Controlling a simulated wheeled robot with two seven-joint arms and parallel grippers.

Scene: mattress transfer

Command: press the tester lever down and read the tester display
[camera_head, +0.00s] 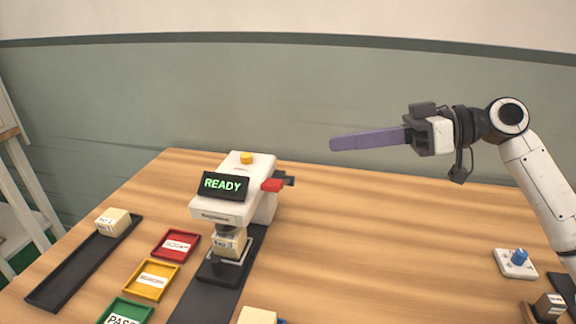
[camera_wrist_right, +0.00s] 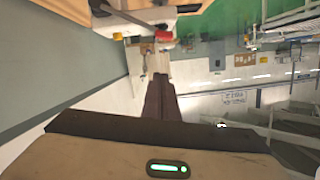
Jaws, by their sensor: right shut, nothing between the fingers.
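The white tester (camera_head: 240,209) stands on the wooden table, left of centre in the head view. Its black display (camera_head: 223,186) shows "READY" in green letters. A lever with a red end (camera_head: 272,185) sticks out on its right side. A beige block (camera_head: 230,242) sits under the tester's head. My right gripper (camera_head: 336,144) is shut and empty, its long purple fingers pointing left in the air, above and to the right of the lever and apart from it. Its fingers also show in the right wrist view (camera_wrist_right: 160,95). My left gripper is not in view.
Red (camera_head: 164,252), yellow (camera_head: 133,291) and green (camera_head: 110,320) trays lie left of the tester. A black rail (camera_head: 65,283) holds a beige block (camera_head: 113,222). A white box with a blue knob (camera_head: 516,264) is at right. The table between it and the tester is clear.

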